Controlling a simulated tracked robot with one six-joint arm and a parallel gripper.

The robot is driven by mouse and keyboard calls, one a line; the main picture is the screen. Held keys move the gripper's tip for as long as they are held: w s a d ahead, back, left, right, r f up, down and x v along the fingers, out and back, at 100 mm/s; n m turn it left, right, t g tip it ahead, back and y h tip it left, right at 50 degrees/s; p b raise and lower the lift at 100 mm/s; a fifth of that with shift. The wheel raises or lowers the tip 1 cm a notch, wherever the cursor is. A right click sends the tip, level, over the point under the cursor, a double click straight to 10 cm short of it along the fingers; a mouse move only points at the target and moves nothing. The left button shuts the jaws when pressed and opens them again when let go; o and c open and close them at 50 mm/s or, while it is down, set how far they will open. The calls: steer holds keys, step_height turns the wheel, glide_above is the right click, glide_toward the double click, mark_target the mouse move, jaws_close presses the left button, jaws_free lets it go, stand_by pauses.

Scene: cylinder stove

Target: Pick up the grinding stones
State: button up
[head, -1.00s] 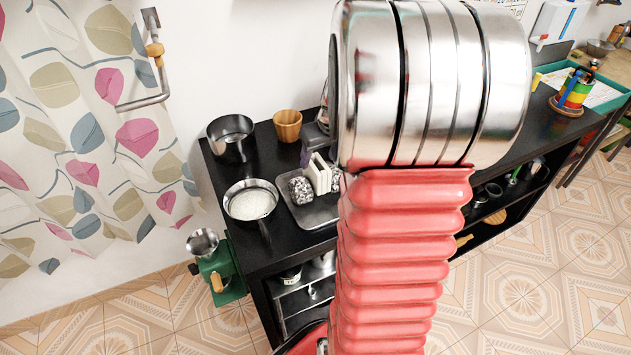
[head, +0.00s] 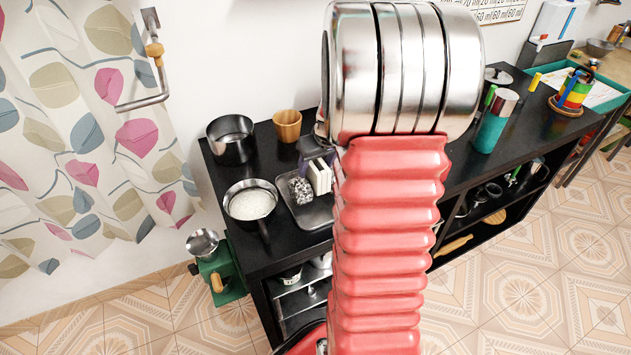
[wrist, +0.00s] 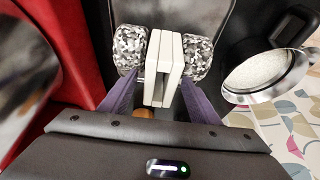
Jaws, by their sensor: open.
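The grinding stones (head: 301,190) are speckled black-and-white rollers with pale upright plates (head: 319,176) between them, sitting on a grey tray (head: 312,217). In the wrist view two speckled stones (wrist: 128,46) flank the white plates (wrist: 165,60). My gripper (wrist: 160,82) is open, its purple fingers on either side of the white plates, with the tips close to the stones. I cannot tell whether the fingers touch anything. In the head view my arm hides the right side of the stones and tray, and only a little of the gripper shows.
On the black counter (head: 255,160) stand a dark pot (head: 231,138), a wooden cup (head: 288,125) and a pan of white grains (head: 250,204) left of the tray. A teal cup (head: 491,128) is right of my arm. A green grinder (head: 215,268) hangs at the left edge.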

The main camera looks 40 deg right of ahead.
steer(key=shift+c, duration=0.3)
jaws_close()
stand_by(0.5)
steer(key=shift+w+r, duration=0.1)
steer(key=shift+r, duration=0.05)
stand_by(0.3)
